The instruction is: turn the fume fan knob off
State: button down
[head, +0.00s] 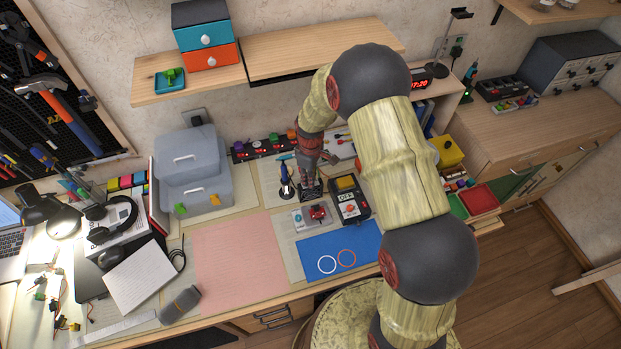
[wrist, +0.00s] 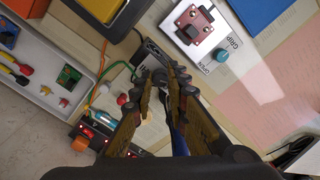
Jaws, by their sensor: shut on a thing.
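My gripper (wrist: 162,76) has its two ribbed fingers closed on a small dark round knob (wrist: 160,77), which shows between the fingertips in the wrist view. The knob appears to belong to a small black box (wrist: 151,52), mostly hidden behind the fingers. In the head view my gripper (head: 310,186) points down at this black box, between a blue-handled tool and the yellow-topped box. The knob is hidden in the head view, and I cannot read its setting.
A box with a yellow button, labelled OFF (head: 350,205), stands close on the right. A plate with a red part (head: 318,213) lies in front. A blue-handled tool (head: 286,185) stands close on the left. The pink mat (head: 238,258) is clear.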

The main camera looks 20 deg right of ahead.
jog(key=shift+w+r, duration=0.1)
jog(key=c, duration=1.8)
grip_release()
jog(key=shift+c, duration=0.2)
jog(key=shift+o, duration=0.5)
notch_tip(320, 180, up, 12)
